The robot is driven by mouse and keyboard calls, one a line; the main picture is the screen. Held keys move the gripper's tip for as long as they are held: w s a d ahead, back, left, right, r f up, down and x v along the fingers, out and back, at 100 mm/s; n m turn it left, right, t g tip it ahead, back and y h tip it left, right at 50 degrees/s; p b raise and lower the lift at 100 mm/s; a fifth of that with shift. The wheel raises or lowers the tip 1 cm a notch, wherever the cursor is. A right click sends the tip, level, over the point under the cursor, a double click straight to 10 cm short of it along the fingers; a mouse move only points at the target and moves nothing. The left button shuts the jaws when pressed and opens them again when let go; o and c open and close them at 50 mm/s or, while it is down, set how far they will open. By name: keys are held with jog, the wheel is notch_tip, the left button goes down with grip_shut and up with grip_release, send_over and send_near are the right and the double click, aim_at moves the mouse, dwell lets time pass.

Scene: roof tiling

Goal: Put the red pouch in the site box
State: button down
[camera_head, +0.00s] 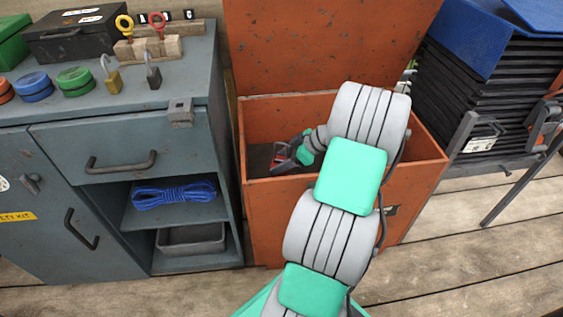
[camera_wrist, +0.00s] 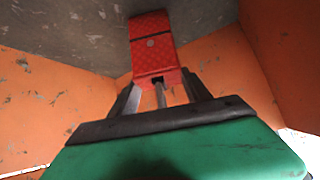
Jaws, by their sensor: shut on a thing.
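The site box (camera_head: 262,218) is an orange-red metal chest with its lid raised and its inside open to view. My gripper (camera_head: 284,158) reaches over the front wall into the box. The pouch is inside the box, between the orange walls and in front of the dark grey floor. I cannot tell whether it touches the floor. In the head view the pouch is small and partly hidden by my gripper and arm.
A grey cabinet (camera_head: 130,135) stands left of the box, with padlocks and round tins on top and blue rope (camera_head: 174,194) on a shelf. Stacked dark panels (camera_head: 490,95) stand to the right. The raised lid (camera_head: 330,45) rises behind the opening. Plank floor lies in front.

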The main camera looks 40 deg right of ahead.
jog(key=shift+f, duration=0.15)
jog(key=shift+c, duration=2.4)
grip_release()
jog(key=shift+r, duration=0.35)
jog(key=p+v, duration=0.5)
jog(key=v, duration=0.6)
jog(key=shift+s+r, duration=0.25)
jog(key=shift+s, duration=0.05)
jog(key=shift+d, duration=0.1)
